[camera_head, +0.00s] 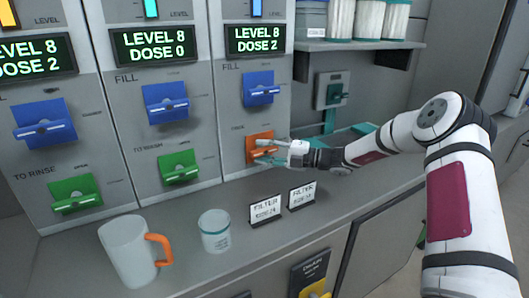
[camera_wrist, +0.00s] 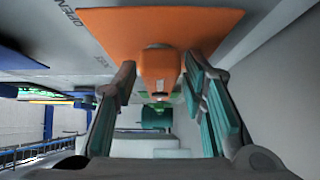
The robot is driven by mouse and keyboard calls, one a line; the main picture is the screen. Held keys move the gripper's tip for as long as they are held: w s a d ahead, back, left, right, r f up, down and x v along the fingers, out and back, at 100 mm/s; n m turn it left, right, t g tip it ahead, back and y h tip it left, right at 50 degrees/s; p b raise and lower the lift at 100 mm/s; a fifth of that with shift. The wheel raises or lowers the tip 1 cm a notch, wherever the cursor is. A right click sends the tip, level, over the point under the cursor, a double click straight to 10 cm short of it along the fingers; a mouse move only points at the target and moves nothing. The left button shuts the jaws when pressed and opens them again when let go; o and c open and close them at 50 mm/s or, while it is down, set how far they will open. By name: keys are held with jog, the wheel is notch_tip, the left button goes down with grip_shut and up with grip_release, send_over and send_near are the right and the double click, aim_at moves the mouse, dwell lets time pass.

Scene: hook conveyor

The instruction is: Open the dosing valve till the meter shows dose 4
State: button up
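The orange dosing valve (camera_head: 259,142) is on the right panel, below a blue fill lever (camera_head: 259,88). The meter (camera_head: 257,39) above them reads LEVEL 8, DOSE 2. My gripper (camera_head: 268,152) is at the orange valve, coming from the right. In the wrist view the orange handle (camera_wrist: 160,68) stands out from its orange plate (camera_wrist: 190,25) between my two teal-padded fingers (camera_wrist: 158,75). The fingers are spread, one on each side, with a visible gap to the handle. The fingers partly cover the valve in the head view.
Two more panels carry meters (camera_head: 154,43), blue levers (camera_head: 165,102) and green levers (camera_head: 179,167). A white mug (camera_head: 127,250) with an orange handle, a jar (camera_head: 214,232) and two filter signs (camera_head: 265,209) stand on the counter. A shelf (camera_head: 360,45) with canisters is at the upper right.

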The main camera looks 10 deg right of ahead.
jog(key=shift+c, duration=0.5)
grip_shut()
jog(key=shift+r+p, duration=0.1)
jog(key=shift+p, duration=0.2)
jog(key=shift+n+h+p, duration=0.4)
jog(key=shift+n+p, duration=0.1)
jog(key=shift+p, duration=0.1)
jog(key=n+g+h+p, duration=0.1)
jog(key=n+h+p, duration=0.1)
jog(key=h+p, duration=0.1)
jog(key=shift+s+r+n+p, duration=0.1)
jog(key=shift+n+p, duration=0.2)
jog(key=shift+p, duration=0.1)
jog(key=n+h+p, duration=0.1)
jog(key=h, duration=0.1)
jog(key=n+h+p, duration=0.1)
jog(key=shift+f+h+p, duration=0.2)
jog(key=shift+h+p, duration=0.15)
jog(key=shift+h, duration=0.05)
jog(key=shift+f, duration=0.1)
